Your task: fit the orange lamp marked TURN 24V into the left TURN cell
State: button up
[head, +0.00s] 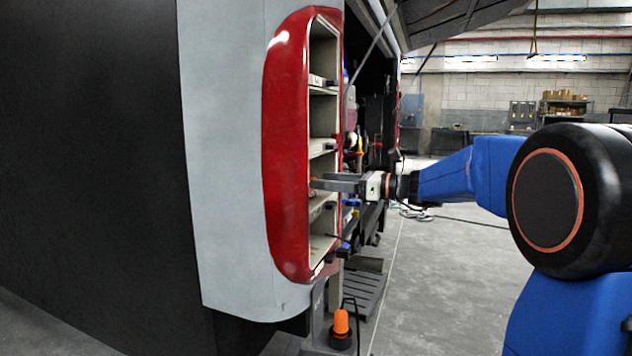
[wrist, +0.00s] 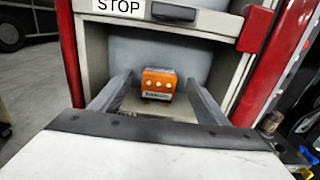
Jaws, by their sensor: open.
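The orange lamp (wrist: 158,83) stands inside a cell of the red-framed lamp housing (wrist: 66,45), with three pale dots on its face. A dark-and-white label runs along its lower edge, too small to read. My gripper (wrist: 160,92) is open, with one finger on each side of the lamp and a visible gap to each. In the head view my gripper (head: 316,184) reaches into a middle cell of the tall red housing (head: 284,150). The finger ends and most of the cell interior are hidden there by the housing rim.
A STOP label (wrist: 119,6) is on the shelf edge above the cell, beside a dark fitting (wrist: 174,12). An orange beacon (head: 341,323) stands below the coach. Open floor (head: 450,290) lies right.

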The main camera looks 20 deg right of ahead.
jog(key=v, duration=0.7)
jog(key=shift+d, duration=0.15)
jog(key=shift+s, duration=0.15)
jog(key=s+a+f+n+g+h, duration=0.3)
jog(key=s+a+f+n, duration=0.3)
jog(key=s, duration=0.3)
jog(key=s+a+f+n+g+h, duration=0.3)
jog(key=s+a+f+n, duration=0.15)
jog(key=s+f, duration=0.45)
jog(key=s+d+f+n+h, duration=0.4)
jog(key=s+f+n, duration=0.3)
jog(key=s, duration=0.2)
jog(key=s+d+f+n+h, duration=0.3)
jog(key=s+f+n+h, duration=0.1)
jog(key=s+f+n, duration=0.3)
jog(key=shift+s+d+f+n+h, duration=0.3)
jog(key=shift+s+d+f+n, duration=0.1)
jog(key=shift+s, duration=0.7)
